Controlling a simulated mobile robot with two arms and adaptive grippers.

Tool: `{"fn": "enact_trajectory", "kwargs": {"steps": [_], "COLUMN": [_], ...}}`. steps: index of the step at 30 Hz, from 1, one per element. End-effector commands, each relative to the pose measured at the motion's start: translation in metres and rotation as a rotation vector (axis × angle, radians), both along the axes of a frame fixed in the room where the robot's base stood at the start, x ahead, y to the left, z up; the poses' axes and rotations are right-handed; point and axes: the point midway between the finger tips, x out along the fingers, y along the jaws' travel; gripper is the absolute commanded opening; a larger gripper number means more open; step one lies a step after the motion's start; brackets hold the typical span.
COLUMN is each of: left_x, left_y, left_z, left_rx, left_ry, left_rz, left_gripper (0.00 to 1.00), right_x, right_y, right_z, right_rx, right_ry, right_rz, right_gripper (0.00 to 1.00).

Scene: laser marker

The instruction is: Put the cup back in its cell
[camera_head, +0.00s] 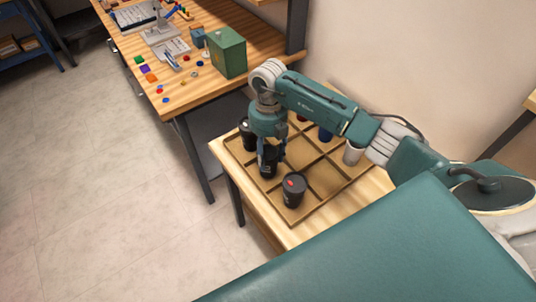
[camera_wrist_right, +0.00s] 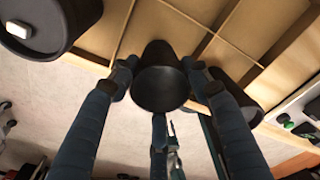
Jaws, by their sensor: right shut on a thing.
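My right gripper (camera_head: 270,148) comes down from above, its fingers closed around a black cup (camera_head: 267,164). In the right wrist view the fingers press on the sides of the held cup (camera_wrist_right: 160,85). The cup is roughly upright, over or inside a cell near the left side of the wooden divided tray (camera_head: 322,208). I cannot tell whether its base touches the cell floor. My left gripper is not in view.
A black cup with a red mark on its lid (camera_head: 294,190) stands nearer, and another black cup (camera_head: 247,134) stands behind the held one. A blue cup (camera_head: 325,134) and a pale cup (camera_head: 352,154) stand farther right. A workbench (camera_head: 185,92) is behind left.

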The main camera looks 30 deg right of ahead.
Motion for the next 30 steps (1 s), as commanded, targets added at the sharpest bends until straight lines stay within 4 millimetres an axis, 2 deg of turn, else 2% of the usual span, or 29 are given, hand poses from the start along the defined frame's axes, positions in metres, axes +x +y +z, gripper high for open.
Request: {"fn": "enact_trajectory", "kwargs": {"steps": [3,14,15,17,18,28,30], "left_x": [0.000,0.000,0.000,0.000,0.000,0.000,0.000], "left_y": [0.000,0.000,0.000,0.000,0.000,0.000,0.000], "left_z": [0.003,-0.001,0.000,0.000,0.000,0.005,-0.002], "left_rx": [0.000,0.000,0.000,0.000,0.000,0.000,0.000], "left_ry": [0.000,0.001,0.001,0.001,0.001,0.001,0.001], "left_rz": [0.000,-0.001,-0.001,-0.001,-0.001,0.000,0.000], "left_gripper": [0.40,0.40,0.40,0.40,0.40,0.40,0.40], "right_x": [0.000,0.000,0.000,0.000,0.000,0.000,0.002], "right_y": [0.000,0.000,0.000,0.000,0.000,0.000,-0.001], "right_z": [-0.009,-0.014,-0.013,-0.013,-0.013,-0.008,-0.004], "right_rx": [-0.001,-0.001,-0.001,-0.001,-0.001,0.000,0.000], "right_ry": [-0.001,-0.002,-0.002,-0.002,-0.002,-0.002,-0.005], "right_rz": [-0.001,0.000,0.000,0.000,0.000,0.000,0.000], "right_gripper": [0.37,0.37,0.53,0.65,0.67,0.67,0.67]}}
